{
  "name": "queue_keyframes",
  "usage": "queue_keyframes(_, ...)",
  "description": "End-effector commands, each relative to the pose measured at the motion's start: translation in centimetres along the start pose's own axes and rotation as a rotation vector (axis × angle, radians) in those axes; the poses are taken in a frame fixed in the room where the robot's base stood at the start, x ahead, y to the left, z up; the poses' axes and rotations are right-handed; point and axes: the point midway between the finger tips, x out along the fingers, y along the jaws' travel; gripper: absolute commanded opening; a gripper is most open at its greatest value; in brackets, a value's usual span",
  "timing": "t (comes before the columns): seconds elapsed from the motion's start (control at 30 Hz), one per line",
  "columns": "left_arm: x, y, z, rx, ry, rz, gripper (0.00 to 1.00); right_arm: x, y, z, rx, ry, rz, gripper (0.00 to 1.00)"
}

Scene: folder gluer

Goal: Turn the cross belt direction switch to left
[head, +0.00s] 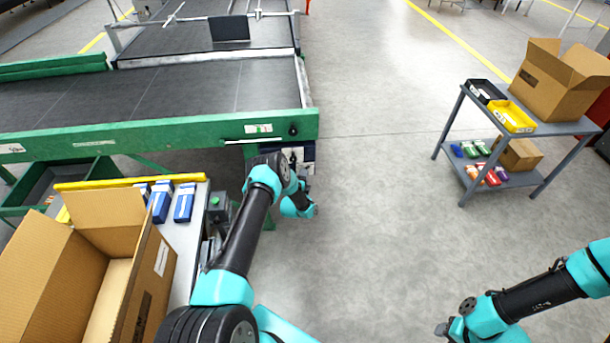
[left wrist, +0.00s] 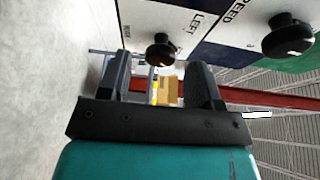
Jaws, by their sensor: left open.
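The switch panel shows close up in the left wrist view, with a black round knob (left wrist: 161,50) beside a "LEFT" label (left wrist: 197,22). A second black knob (left wrist: 288,36) stands to its right near the word "SPEED". My left gripper (left wrist: 158,78) is open and empty. Its two fingers frame the LEFT-marked knob from below in that view; I cannot tell whether they touch it. In the head view my left gripper (head: 297,163) is at the panel under the conveyor's green corner, and the knobs are too small to read. My right gripper (head: 443,328) is low at right, away from the panel.
The green-framed cross belt (head: 150,95) fills the upper left. An open carton (head: 150,285) and blue boxes (head: 184,203) lie on a table left of my left arm. A grey cart (head: 520,180) with bins and cartons stands at right. The floor between is clear.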

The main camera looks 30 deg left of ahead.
Motion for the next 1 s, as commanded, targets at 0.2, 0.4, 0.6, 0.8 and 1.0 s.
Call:
queue_keyframes(0.2,1.9,0.0,0.0,-0.001,-0.001,-0.001,0.58,0.0,0.0,0.0,0.000,0.000,0.000,0.43)
queue_keyframes(0.4,2.3,0.0,0.0,-0.001,-0.001,0.000,0.58,0.0,0.0,0.0,0.000,0.000,0.000,0.43)
queue_keyframes(0.6,2.3,0.0,0.0,-0.001,0.000,0.000,0.56,0.0,0.0,0.0,0.000,0.000,0.000,0.43)
queue_keyframes(0.8,2.3,0.0,0.0,0.000,0.000,0.000,0.37,0.0,0.0,0.0,0.000,0.000,0.000,0.43)
queue_keyframes(1.0,2.3,0.0,0.0,0.000,0.000,0.000,0.18,0.0,0.0,0.0,0.000,0.000,0.000,0.43)
